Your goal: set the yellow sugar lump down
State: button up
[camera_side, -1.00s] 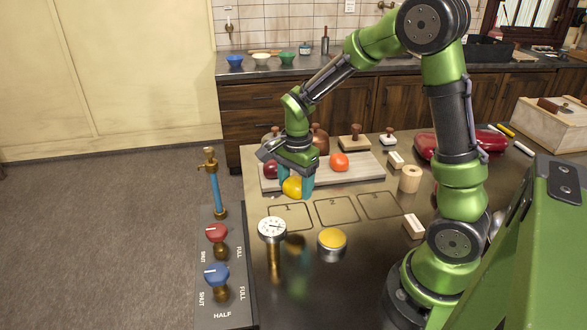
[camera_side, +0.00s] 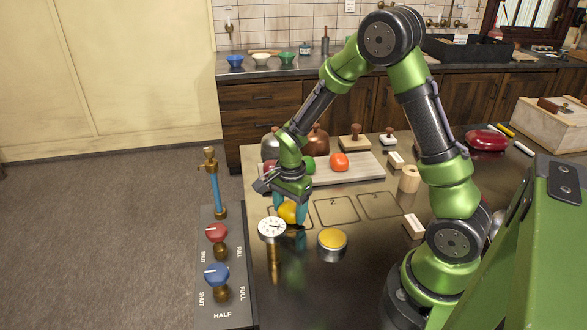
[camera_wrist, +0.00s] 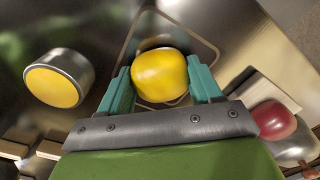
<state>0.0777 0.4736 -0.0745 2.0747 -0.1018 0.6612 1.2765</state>
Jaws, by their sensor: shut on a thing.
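The yellow thing (camera_side: 287,213) is rounded and glossy, more like a fruit than a sugar lump. My gripper (camera_side: 291,212) is shut on it, with a teal finger on each side. It is over the outlined square marked 1 at the table's left; the gauge partly hides the spot in the side view. In the wrist view the yellow thing (camera_wrist: 160,75) sits between the fingertips of my gripper (camera_wrist: 161,84), with the square's outline (camera_wrist: 212,48) around and behind it. I cannot tell whether it touches the table.
A round dial gauge (camera_side: 272,229) stands close in front of my gripper. A yellow-topped button (camera_side: 332,239) is to its right. The pale board (camera_side: 365,172) behind holds red, green and orange-red round things. Squares 2 (camera_side: 336,209) and 3 (camera_side: 378,205) are empty.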

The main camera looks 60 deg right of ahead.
aim_at(291, 206)
jog(key=shift+f, duration=0.15)
jog(key=o, duration=1.1)
notch_tip(291, 206, up, 12)
jog(key=s+a+r+n+t, duration=0.2)
jog(key=s+r+n, duration=0.2)
jog(key=n, duration=0.1)
jog(key=s+a+r+n+t+y, duration=0.1)
jog(key=s+a+r+n+t, duration=0.1)
jog(key=s+a+r+n, duration=0.1)
jog(key=s+a+r+n+t+y, duration=0.1)
jog(key=s+a+r+n+t, duration=0.2)
jog(key=s+r+n, duration=0.2)
jog(key=shift+s+a+n, duration=0.2)
jog(key=shift+s+n, duration=0.25)
jog(key=shift+n, duration=0.45)
